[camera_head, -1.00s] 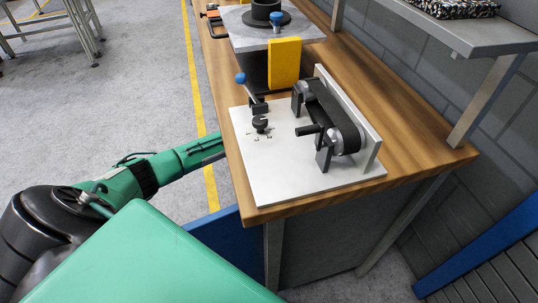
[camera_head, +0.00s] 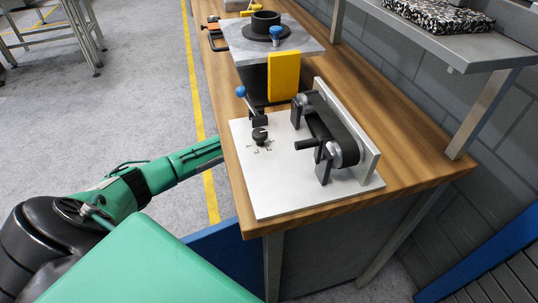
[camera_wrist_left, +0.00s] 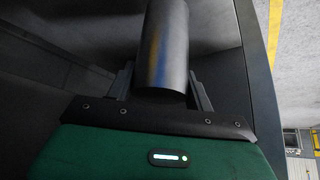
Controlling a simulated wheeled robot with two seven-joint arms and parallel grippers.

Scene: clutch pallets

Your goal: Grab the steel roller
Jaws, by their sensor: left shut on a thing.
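The steel roller (camera_wrist_left: 166,42) is a smooth dark grey cylinder in the left wrist view, with a bright streak of reflection on it. My left gripper (camera_wrist_left: 161,82) is shut on it, with one finger on each side, and the roller sticks out away from the palm. In the head view my left arm (camera_head: 165,172) reaches in from the left to the near edge of the workbench; its gripper and the roller are hidden there. My right gripper is in neither view.
A wooden workbench (camera_head: 396,196) carries a white plate (camera_head: 280,192) with a belt fixture (camera_head: 330,130). Behind stand a yellow block (camera_head: 282,76) and a grey plate (camera_head: 244,42) with a black ring. A shelf (camera_head: 450,45) overhangs at right.

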